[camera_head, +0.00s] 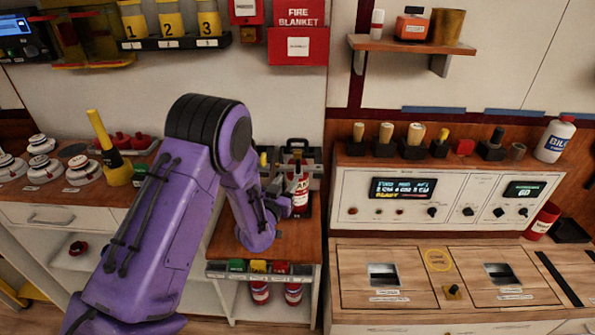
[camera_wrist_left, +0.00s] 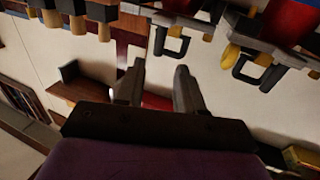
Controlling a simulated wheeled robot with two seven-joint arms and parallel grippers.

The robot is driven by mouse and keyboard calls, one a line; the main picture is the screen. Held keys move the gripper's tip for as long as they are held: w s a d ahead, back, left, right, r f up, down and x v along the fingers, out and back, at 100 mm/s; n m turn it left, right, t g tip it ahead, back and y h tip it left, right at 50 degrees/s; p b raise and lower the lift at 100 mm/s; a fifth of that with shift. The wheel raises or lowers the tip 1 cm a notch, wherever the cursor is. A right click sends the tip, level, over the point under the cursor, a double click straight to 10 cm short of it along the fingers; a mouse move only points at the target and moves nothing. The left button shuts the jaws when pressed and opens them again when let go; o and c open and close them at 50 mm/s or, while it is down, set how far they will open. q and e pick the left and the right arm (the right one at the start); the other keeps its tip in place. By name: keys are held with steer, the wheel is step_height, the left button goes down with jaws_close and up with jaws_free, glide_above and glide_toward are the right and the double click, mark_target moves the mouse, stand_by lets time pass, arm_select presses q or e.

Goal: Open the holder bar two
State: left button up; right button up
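My left gripper (camera_head: 282,196) is at the small wooden counter in the middle of the head view, beside a red bottle (camera_head: 301,193). In the left wrist view the two fingers of my left gripper (camera_wrist_left: 158,82) stand apart with nothing between them. Two black loop-shaped bars (camera_wrist_left: 171,42) and (camera_wrist_left: 262,68) hang from the top of that view, just beyond the fingertips and apart from them. A black loop handle (camera_head: 297,147) shows behind the gripper in the head view. I cannot tell which bar is number two. My right gripper is not in view.
Yellow numbered cylinders (camera_head: 171,22) stand on a wall shelf at the upper left. A control panel (camera_head: 455,200) with screens and knobs is at the right. Green, yellow and red labels (camera_head: 258,266) line the counter's front edge. A yellow-handled tool (camera_head: 105,140) stands at the left.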

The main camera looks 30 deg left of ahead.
mark_target(297, 166)
arm_select(q)
steer(key=p+x, duration=0.2)
steer(key=x, duration=0.8)
steer(key=shift+w+d, duration=0.1)
steer(key=shift+w, duration=0.05)
jaws_close()
